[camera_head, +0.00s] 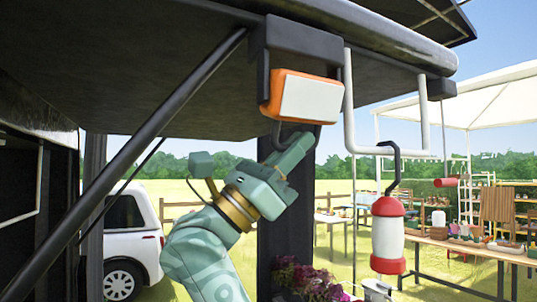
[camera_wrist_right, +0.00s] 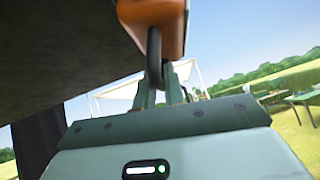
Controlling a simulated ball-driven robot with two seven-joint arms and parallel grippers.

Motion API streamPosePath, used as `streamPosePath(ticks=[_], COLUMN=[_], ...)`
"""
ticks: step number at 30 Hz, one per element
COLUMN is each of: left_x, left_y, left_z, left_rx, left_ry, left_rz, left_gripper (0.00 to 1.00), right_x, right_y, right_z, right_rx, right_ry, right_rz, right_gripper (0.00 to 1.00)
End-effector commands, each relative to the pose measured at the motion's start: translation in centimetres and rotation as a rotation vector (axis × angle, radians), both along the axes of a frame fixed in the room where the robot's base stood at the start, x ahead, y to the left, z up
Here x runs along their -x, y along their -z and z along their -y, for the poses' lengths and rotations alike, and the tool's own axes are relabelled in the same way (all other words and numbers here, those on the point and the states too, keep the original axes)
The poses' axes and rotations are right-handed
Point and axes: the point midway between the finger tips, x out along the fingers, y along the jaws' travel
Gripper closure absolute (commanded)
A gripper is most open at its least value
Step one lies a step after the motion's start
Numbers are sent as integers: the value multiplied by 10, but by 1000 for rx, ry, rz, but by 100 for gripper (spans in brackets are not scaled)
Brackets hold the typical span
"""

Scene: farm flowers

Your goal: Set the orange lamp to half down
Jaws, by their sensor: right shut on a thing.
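The orange lamp (camera_head: 306,97), a box with a pale front panel, hangs in a dark bracket (camera_head: 300,38) under the dark canopy. Its face is turned toward me and tilts a little. A black handle loop (camera_head: 318,128) hangs below it. My right gripper (camera_head: 300,145) comes up from below and is shut on this handle. In the right wrist view the fingers (camera_wrist_right: 161,95) close around the black handle (camera_wrist_right: 154,58), under the orange lamp body (camera_wrist_right: 165,14). The exact grip point is partly hidden. My left gripper is not in view.
A white bent bar (camera_head: 348,105) hangs right of the lamp, with a red and white lantern (camera_head: 388,235) on a black hook. A dark diagonal strut (camera_head: 140,150) crosses on the left. A dark post stands behind my arm. Tables (camera_head: 470,247) and a white van (camera_head: 130,240) are farther away.

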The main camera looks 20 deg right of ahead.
Motion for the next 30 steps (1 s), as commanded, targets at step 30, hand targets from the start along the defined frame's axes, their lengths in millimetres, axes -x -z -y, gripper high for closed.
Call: streamPosePath(ticks=[30], left_x=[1], left_y=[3], left_z=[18], left_rx=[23], left_ry=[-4], left_rz=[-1], left_gripper=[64], right_x=[-11], right_y=[-4], right_z=[0], right_rx=[-5], right_ry=[-1], right_rz=[169], right_gripper=[68])
